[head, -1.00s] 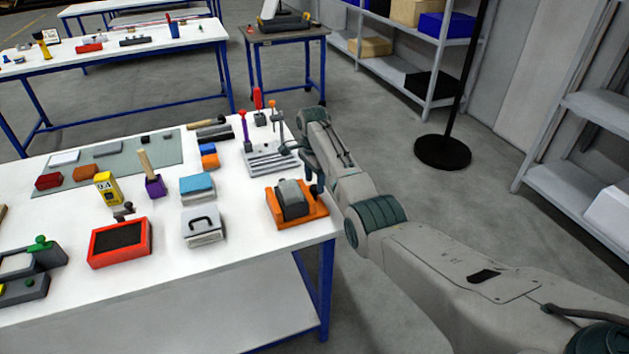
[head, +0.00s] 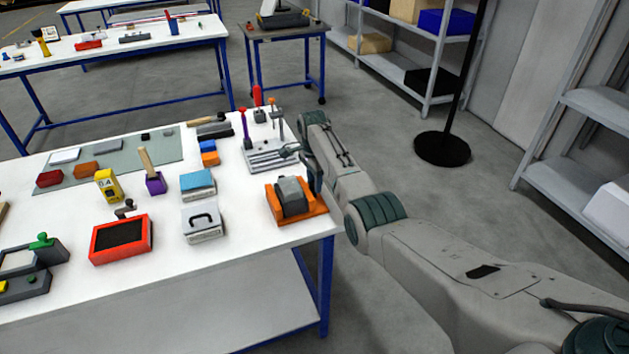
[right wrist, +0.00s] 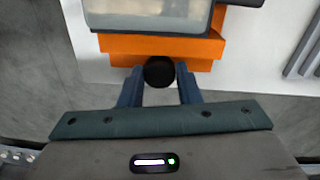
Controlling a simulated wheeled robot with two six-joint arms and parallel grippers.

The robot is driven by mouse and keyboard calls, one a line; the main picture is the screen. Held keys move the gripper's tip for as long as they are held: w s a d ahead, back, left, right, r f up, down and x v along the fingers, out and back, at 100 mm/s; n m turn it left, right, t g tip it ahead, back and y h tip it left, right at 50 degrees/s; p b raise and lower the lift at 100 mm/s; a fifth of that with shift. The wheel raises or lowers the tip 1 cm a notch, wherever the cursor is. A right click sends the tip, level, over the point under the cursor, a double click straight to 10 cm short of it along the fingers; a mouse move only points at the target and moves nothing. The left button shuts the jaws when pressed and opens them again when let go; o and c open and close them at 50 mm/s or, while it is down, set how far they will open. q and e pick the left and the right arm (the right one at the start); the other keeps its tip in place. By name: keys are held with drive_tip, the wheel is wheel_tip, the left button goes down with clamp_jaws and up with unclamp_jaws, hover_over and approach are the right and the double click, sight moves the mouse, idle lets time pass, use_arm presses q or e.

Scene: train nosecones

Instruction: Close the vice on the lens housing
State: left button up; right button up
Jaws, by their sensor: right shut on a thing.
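The orange vice (head: 320,208) sits at the right front corner of the white table. The grey lens housing (head: 291,194) sits between its orange jaws; it also shows at the top of the right wrist view (right wrist: 150,14). My right gripper (head: 313,180) is at the right side of the vice. In the right wrist view, its two blue fingers (right wrist: 160,76) are shut on the round black knob (right wrist: 159,71) at the end of the orange vice body (right wrist: 115,45). Whether the jaws touch the housing is not clear. My left gripper is not in view.
A grey slotted rack (head: 268,157) with upright tools stands just behind the vice. A grey case with a handle (head: 203,222) and a blue-topped box (head: 197,184) are to its left. The table's right edge is close beside the vice.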

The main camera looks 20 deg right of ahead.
drive_tip(key=m+p, duration=0.1)
drive_tip(key=m, duration=0.2)
drive_tip(key=shift+r+p, duration=0.15)
drive_tip(key=shift+p, duration=0.2)
drive_tip(key=shift+m+p, duration=0.55)
drive_tip(key=shift+m, duration=0.85)
drive_tip(key=o, duration=1)
drive_tip(key=shift+c, duration=0.2)
wheel_tip(320, 180, up, 11)
drive_tip(key=b, duration=0.2)
drive_tip(key=shift+w+f, duration=0.2)
drive_tip(key=shift+w, duration=0.05)
drive_tip(key=shift+d, duration=0.1)
